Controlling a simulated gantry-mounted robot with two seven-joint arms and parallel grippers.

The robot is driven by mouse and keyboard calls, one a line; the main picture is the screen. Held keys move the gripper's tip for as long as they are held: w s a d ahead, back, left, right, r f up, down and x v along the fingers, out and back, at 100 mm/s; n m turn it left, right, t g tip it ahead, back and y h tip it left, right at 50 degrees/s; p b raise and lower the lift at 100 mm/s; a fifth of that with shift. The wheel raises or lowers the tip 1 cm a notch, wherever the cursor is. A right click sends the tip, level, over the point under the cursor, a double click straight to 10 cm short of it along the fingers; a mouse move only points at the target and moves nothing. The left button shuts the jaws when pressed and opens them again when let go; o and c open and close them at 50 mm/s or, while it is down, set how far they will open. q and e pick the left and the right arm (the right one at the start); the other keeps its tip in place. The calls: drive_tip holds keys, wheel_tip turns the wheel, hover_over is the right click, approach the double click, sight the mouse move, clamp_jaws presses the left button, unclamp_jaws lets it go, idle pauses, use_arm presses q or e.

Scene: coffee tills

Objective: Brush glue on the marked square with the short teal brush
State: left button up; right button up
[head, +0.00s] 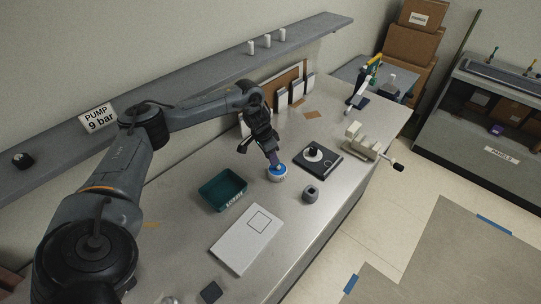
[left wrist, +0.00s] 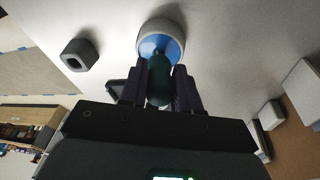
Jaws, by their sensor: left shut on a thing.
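My left gripper (head: 272,156) is shut on the short teal brush, whose thick dark teal handle (left wrist: 158,82) shows between the fingers in the left wrist view. The brush points down at a round white pot (head: 277,178) with a blue top or filling. The pot also shows in the left wrist view (left wrist: 176,27). The brush's lower end meets the blue part (left wrist: 150,46); I cannot tell how deep it is. My right gripper is not in view.
A teal bin (head: 222,190) stands left of the pot. A grey hollow block (head: 310,194) and a black scale-like plate (head: 318,158) are to its right. A clamp-like device (head: 368,148) sits near the right edge. A small dark square (head: 211,292) lies near the front.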

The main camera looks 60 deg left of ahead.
use_arm(q)
drive_tip(key=shift+f+p, duration=0.15)
drive_tip(key=shift+p, duration=0.15)
idle(0.7)
idle(0.4)
drive_tip(key=shift+p+v, duration=0.8)
drive_tip(key=shift+p, duration=0.05)
wheel_tip(320, 180, up, 5)
drive_tip(key=p, duration=0.5)
drive_tip(key=shift+w, duration=0.15)
drive_tip(key=shift+r+p, duration=0.3)
drive_tip(key=shift+p, duration=0.3)
